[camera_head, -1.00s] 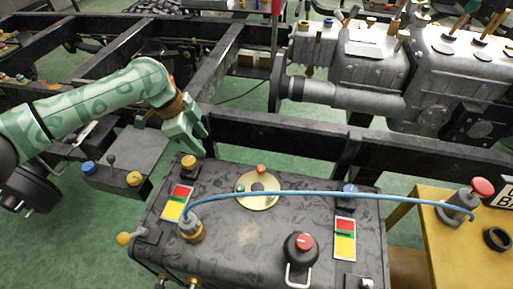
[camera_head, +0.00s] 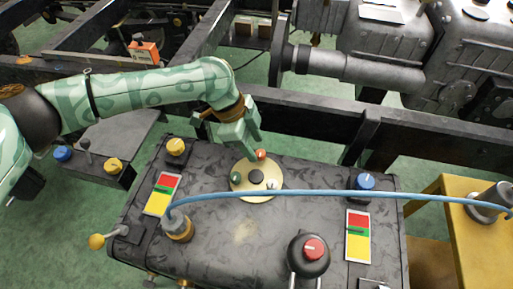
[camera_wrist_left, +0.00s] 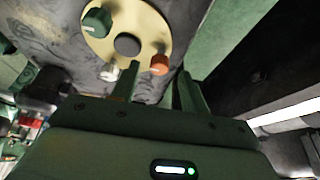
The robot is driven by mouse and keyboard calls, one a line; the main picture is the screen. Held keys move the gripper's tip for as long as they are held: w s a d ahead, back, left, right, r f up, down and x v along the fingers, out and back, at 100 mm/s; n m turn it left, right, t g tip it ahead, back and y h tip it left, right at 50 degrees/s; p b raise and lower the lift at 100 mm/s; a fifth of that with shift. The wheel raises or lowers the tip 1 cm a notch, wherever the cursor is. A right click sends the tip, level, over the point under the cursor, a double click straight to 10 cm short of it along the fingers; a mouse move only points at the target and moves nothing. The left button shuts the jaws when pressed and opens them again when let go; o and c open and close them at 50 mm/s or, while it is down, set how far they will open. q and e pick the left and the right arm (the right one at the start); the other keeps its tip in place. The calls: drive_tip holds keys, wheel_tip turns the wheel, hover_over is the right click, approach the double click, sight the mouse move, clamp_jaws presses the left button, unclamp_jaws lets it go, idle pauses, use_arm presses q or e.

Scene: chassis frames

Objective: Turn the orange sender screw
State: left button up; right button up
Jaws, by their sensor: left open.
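The orange sender screw (camera_head: 261,154) sits on the far edge of a round brass plate (camera_head: 254,193) on top of the dark tank. The plate also carries a green knob (camera_head: 235,178), a dark centre and a pale screw (camera_head: 273,184). My left gripper (camera_head: 252,146) is open, its fingertips close to the orange screw. In the left wrist view the orange screw (camera_wrist_left: 159,64) shows between the two fingertips (camera_wrist_left: 158,72), a little beyond them. I cannot tell whether the fingers reach around it. My right gripper is not in view.
A blue hose (camera_head: 330,193) crosses above the tank. The tank top (camera_head: 240,235) also has a black cap with a red top (camera_head: 312,250), a yellow knob (camera_head: 176,147) and a blue knob (camera_head: 365,181). A dark chassis rail (camera_head: 320,140) runs behind it.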

sight(260, 156)
use_arm(q)
drive_tip(key=shift+b+x, duration=0.3)
drive_tip(key=shift+x, duration=0.85)
clamp_jaws()
drive_tip(key=shift+r, duration=0.1)
